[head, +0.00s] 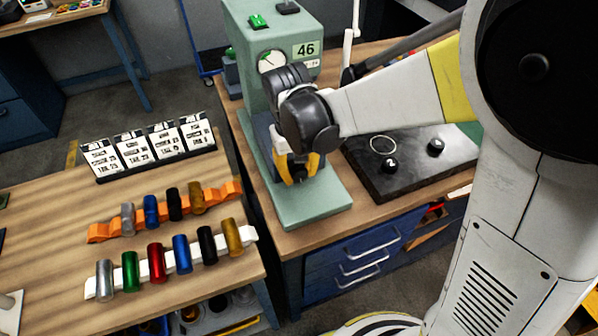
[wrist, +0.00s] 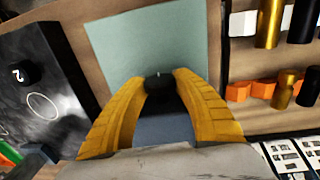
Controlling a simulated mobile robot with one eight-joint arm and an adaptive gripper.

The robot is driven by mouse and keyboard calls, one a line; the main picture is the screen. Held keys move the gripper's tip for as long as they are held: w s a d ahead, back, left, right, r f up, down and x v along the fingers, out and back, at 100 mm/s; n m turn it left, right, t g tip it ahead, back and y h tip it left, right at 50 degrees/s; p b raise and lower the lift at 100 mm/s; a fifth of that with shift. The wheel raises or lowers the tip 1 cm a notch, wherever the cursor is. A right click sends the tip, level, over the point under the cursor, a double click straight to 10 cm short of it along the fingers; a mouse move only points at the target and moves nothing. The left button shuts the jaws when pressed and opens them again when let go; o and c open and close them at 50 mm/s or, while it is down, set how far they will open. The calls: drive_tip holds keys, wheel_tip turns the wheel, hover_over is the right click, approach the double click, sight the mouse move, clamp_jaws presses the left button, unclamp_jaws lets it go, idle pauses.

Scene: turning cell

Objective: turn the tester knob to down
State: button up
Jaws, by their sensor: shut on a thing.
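The tester (head: 245,45) is a pale green machine with a dial gauge and a "46" label, on the wooden bench. My gripper (head: 298,172) is in front of its column, above its base plate (head: 315,205). In the wrist view my gripper's yellow fingers (wrist: 159,79) are closed around a small dark round knob (wrist: 158,84). A small light mark shows at the knob's top edge in that view. In the head view the gripper and wrist hide most of the knob, so its setting cannot be read there.
A black plate (head: 373,178) with a ring and two dark knobbed pieces lies right of the tester. The left table (head: 50,215) holds coloured cylinders on an orange rack (head: 108,231) and a white rack (head: 250,234), with number cards (head: 133,146) behind.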

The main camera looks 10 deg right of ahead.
drive_tip(key=h, duration=0.1)
drive_tip(key=t+h+b, duration=0.1)
drive_tip(key=shift+a+f+h, duration=0.1)
drive_tip(key=shift+a+h, duration=0.1)
drive_tip(key=shift+h, duration=0.1)
drive_tip(key=h+b, duration=0.2)
drive_tip(key=h, duration=0.1)
drive_tip(key=shift+f+t+h+b, duration=0.15)
drive_tip(key=shift+t+h+b, duration=0.15)
drive_tip(key=shift+t, duration=0.1)
drive_tip(key=t+h+b, duration=0.1)
drive_tip(key=h+b, duration=0.2)
drive_tip(key=shift+s+h+b, duration=0.1)
drive_tip(key=shift+h+b, duration=0.2)
drive_tip(key=shift+b, duration=0.05)
drive_tip(key=shift+h+b, duration=0.7)
drive_tip(key=shift+t, duration=0.3)
drive_tip(key=o, duration=1.3)
